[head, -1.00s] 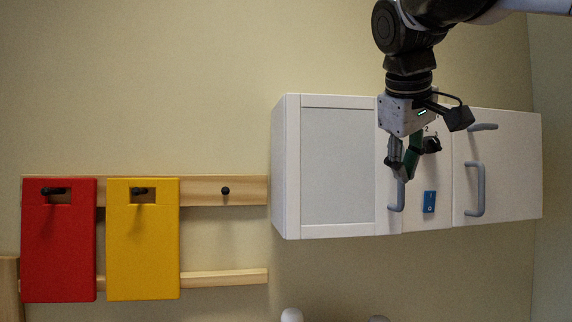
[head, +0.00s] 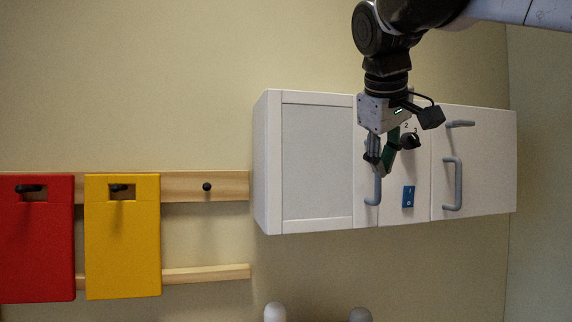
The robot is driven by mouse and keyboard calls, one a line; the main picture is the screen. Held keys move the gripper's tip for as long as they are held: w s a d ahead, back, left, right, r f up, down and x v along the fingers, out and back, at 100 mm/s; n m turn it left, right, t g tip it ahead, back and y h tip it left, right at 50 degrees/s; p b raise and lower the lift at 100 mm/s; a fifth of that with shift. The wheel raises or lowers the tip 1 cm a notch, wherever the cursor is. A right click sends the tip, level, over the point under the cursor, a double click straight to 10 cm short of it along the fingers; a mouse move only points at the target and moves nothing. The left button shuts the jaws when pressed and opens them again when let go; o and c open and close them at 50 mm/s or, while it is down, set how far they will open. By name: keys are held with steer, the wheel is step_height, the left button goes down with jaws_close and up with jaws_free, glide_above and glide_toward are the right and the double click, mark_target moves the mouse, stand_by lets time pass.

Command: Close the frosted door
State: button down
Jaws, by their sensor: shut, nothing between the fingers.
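The frosted door (head: 317,165) is a pale grey panel in a white frame on the left part of the white wall cabinet (head: 260,165). It looks flush with the cabinet front. Its grey handle (head: 373,188) stands upright near the door's right edge. My gripper (head: 381,168) is shut and empty, pointing down in front of the handle's upper part and hiding it. I cannot tell whether the fingers touch the handle.
Right of the door are a black knob (head: 410,141), a blue switch (head: 408,196) and other grey handles (head: 452,184). A red mat (head: 37,250) and a yellow mat (head: 122,250) hang on a wooden rail (head: 222,186) at left. Two rounded tops show at the bottom edge.

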steer(key=s+r+b, duration=0.2)
steer(key=s+r, duration=0.6)
steer(key=s, duration=0.2)
step_height(320, 180, down, 34)
steer(key=d+m+y+b, duration=0.1)
steer(key=d+m+b, duration=0.15)
steer(key=b, duration=0.55)
steer(key=s+f+m+b, duration=0.1)
steer(key=s+f, duration=0.3)
steer(key=f, duration=1.2)
steer(key=s+f+m+y+b, duration=0.1)
steer(key=s+f+b, duration=0.3)
steer(key=f, duration=1.3)
steer(key=shift+s+f+m+b, duration=0.35)
steer(key=shift+s+m, duration=0.25)
steer(key=shift+m, duration=0.15)
